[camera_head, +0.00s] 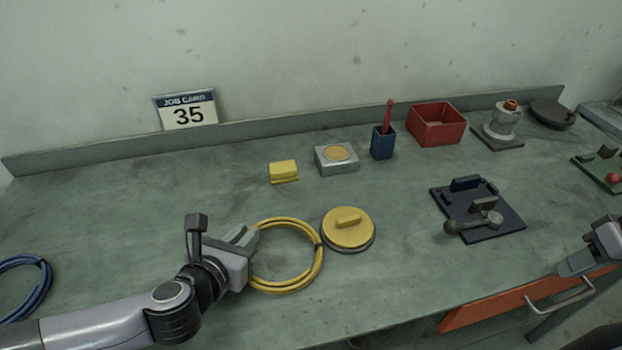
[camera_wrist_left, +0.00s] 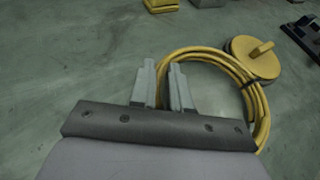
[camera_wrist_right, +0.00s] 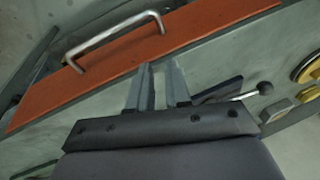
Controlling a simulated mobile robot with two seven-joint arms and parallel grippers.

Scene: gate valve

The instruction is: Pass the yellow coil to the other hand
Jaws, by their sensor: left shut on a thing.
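The yellow coil (camera_head: 318,262) is a ring of several loops with a dark tie on its right side. It is at the front middle of the bench in the head view. My left gripper (camera_head: 250,238) is shut on the coil's left side. The left wrist view shows the coil (camera_wrist_left: 256,104) between and beyond the fingers of the left gripper (camera_wrist_left: 165,85). I cannot tell whether the coil is lifted off the bench. My right gripper (camera_head: 562,268) is at the right front edge, far from the coil. In the right wrist view its fingers (camera_wrist_right: 160,75) are apart with nothing between them.
A round yellow lid (camera_head: 350,230) with a handle stands just right of the coil. A dark plate with a lever (camera_head: 490,228) lies farther right. An orange drawer front (camera_head: 510,305) with a metal handle is below my right gripper. A blue coil (camera_head: 40,275) lies at far left.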

